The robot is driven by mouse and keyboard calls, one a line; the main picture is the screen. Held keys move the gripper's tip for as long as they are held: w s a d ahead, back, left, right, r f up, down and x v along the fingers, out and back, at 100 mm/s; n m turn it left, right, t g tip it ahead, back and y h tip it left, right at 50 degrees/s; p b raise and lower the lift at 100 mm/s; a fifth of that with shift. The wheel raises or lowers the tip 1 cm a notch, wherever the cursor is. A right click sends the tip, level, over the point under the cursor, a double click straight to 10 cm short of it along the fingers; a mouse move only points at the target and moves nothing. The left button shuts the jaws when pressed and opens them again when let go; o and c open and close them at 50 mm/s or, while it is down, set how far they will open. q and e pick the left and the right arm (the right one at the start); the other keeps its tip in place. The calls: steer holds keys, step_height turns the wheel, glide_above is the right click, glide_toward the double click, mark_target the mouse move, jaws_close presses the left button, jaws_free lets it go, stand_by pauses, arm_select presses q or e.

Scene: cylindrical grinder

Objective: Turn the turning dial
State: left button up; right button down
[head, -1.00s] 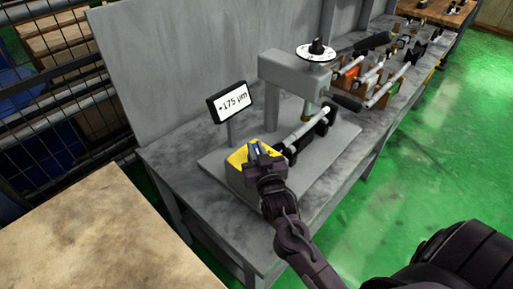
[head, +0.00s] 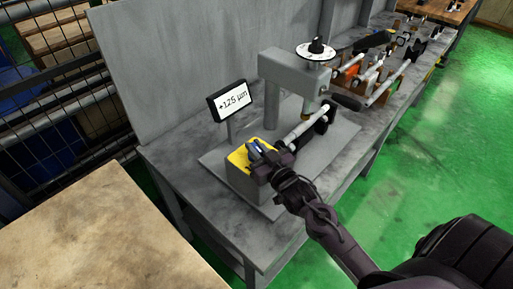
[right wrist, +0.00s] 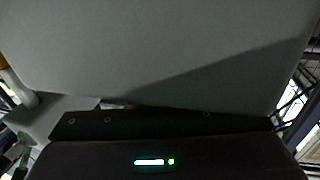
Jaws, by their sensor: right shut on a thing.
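A yellow-topped grey box (head: 238,161) stands at the front of the grey machine base. My right gripper (head: 256,148) is over its yellow top, shut on what appears to be the turning dial there; the fingers hide most of it. The display (head: 231,101) reads +125 µm. In the right wrist view, a grey surface fills the upper part and my dark gripper body with a small green light is at the bottom; the fingertips and dial are hidden there. My left gripper is not in view.
The grey machine head (head: 294,73) carries a white disc with a black knob (head: 316,46) on top. A pale rod (head: 303,127) lies below it. Racks with rods (head: 380,75) are at the back right. A grey panel (head: 175,70) stands behind. Green floor is clear at right.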

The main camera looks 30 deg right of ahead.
steer(key=c, duration=1.4)
jaws_free()
steer(key=shift+w, duration=0.15)
steer(key=s, duration=0.2)
steer(key=s+b, duration=0.1)
steer(key=s, duration=0.4)
steer(key=shift+d+f+b, duration=0.1)
steer(key=shift+d+b, duration=0.15)
steer(key=shift+b, duration=0.05)
steer(key=shift+s, duration=0.45)
